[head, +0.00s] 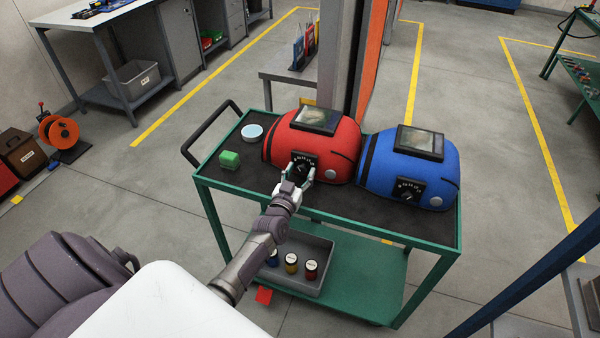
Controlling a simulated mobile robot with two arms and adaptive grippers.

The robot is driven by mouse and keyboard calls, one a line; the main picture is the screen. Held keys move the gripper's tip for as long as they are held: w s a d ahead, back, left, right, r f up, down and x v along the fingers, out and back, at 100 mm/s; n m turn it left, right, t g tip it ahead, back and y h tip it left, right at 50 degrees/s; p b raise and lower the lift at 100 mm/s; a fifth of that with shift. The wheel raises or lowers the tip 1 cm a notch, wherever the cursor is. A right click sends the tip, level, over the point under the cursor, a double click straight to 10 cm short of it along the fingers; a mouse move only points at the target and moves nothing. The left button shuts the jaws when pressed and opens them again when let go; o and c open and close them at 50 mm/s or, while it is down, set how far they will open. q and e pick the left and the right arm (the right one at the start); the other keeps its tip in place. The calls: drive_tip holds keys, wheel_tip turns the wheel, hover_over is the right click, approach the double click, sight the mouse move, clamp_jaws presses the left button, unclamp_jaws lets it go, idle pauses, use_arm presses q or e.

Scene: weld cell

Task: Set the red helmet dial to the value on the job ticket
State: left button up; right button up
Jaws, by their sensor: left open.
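The red helmet (341,147) stands on the top shelf of a green cart, with a dark visor window on its upper side. Its dial (304,161) is on a black panel on the near side, with pale marks around it. My left gripper (300,174) is open, with its fingertips right at the dial panel, one to each side of the dial. I cannot tell whether they touch it. The dial's setting is too small to read, and the gripper partly covers it. No job ticket can be made out. My right gripper is not in view.
A blue helmet (407,172) with its own dial stands close on the right. The green cart (330,224) has a lower tray (325,268) with several small jars.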

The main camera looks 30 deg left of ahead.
use_arm(q)
drive_tip(key=shift+c, duration=0.4)
clamp_jaws()
drive_tip(key=shift+n, duration=0.9)
drive_tip(key=n+b, duration=0.1)
drive_tip(key=n, duration=0.2)
drive_tip(key=shift+n, duration=0.5)
